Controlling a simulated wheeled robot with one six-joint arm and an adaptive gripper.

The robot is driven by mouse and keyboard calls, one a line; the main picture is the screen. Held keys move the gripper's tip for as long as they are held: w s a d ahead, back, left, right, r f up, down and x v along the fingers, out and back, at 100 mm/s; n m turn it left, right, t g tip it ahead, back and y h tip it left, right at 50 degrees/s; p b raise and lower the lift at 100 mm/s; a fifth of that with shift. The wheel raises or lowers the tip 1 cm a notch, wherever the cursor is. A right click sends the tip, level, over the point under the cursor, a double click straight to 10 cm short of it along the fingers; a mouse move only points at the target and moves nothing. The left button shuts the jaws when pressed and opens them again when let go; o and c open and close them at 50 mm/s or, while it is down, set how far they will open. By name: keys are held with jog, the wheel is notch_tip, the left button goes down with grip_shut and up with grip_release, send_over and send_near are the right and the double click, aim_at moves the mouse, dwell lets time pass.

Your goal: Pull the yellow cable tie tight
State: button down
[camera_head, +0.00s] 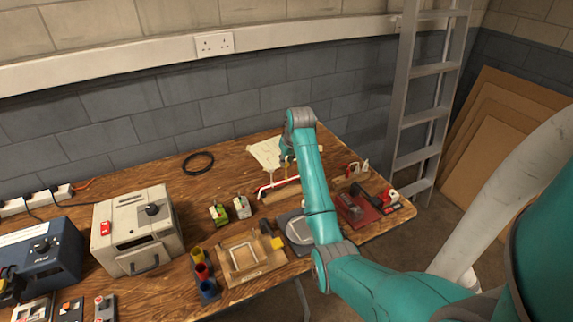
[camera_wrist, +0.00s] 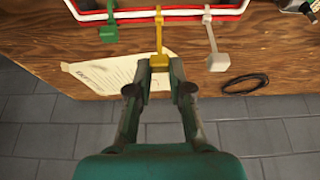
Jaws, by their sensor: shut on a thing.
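The yellow cable tie (camera_wrist: 158,38) shows in the wrist view, running from the red and white cables (camera_wrist: 185,14) down to a square yellow tab. My gripper (camera_wrist: 159,72) is shut on the yellow cable tie at this tab, with a finger on each side. A green cable tie (camera_wrist: 109,24) is on the left and a white cable tie (camera_wrist: 214,45) is on the right, both apart from my gripper. In the head view my gripper (camera_head: 286,160) is at the back of the bench over the cables (camera_head: 278,186), small and partly hidden by my arm.
A paper sheet (camera_head: 265,152) lies on the wooden bench (camera_head: 150,180) near the gripper. A coil of black cable (camera_head: 198,163) lies to the left. A grey box (camera_head: 135,230), a wooden frame (camera_head: 262,268) and a red tray (camera_head: 358,209) stand around the bench.

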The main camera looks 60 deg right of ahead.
jog(key=c, duration=1)
grip_release()
jog(key=shift+c, duration=0.2)
jog(key=v, duration=0.7)
jog(key=shift+r, duration=0.2)
jog(key=shift+s, duration=0.1)
